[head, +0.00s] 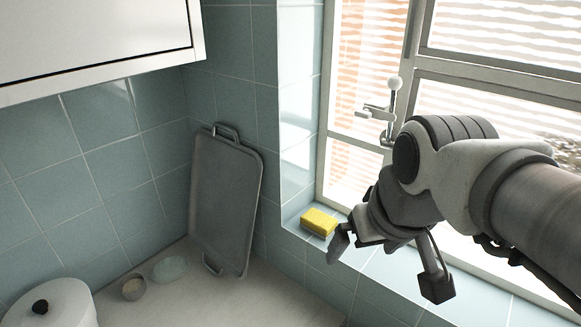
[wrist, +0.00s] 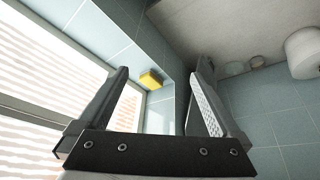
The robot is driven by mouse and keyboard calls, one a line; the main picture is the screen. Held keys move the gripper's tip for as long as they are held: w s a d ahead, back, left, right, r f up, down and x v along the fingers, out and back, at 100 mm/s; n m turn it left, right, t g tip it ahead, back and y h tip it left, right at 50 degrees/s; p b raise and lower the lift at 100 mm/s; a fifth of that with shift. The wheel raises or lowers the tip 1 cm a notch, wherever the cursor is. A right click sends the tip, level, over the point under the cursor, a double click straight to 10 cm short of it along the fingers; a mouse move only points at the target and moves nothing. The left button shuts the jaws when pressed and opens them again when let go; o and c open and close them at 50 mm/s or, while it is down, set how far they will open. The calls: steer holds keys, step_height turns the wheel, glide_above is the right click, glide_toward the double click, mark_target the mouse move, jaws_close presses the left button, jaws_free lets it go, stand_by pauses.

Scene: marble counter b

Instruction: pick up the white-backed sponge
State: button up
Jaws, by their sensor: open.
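The sponge (head: 319,222) shows yellow on its top and near side and lies on the tiled window sill, close to the inner corner by the window frame. A white backing cannot be made out. In the wrist view the sponge (wrist: 151,79) appears beyond the fingertips, between the two fingers and nearer the left one. My gripper (head: 389,260) is open and empty, to the right of the sponge and apart from it in the head view. Both fingers of my gripper (wrist: 161,72) show in the wrist view.
A grey tray (head: 226,200) leans on the tiled wall left of the sill. Two small bowls (head: 169,268) and a white lidded canister (head: 55,304) stand on the counter below. The window frame (head: 326,150) and its handle (head: 378,112) rise behind the sill.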

steer(key=w+r+n+g, duration=0.1)
steer(key=w+r+n, duration=0.1)
steer(key=w, duration=0.6)
steer(key=n+g+p, duration=0.4)
steer(key=n, duration=0.2)
glide_above(319, 218)
steer(key=f, duration=1.7)
steer(key=shift+s+f, duration=0.15)
steer(key=shift+s, duration=0.1)
steer(key=shift+w+f+p, duration=0.2)
steer(key=shift+f+p, duration=0.15)
steer(key=shift+f, duration=1)
steer(key=shift+w+f+p, duration=0.15)
steer(key=shift+f+p, duration=0.2)
steer(key=shift+f, duration=0.95)
steer(key=shift+c, duration=0.2)
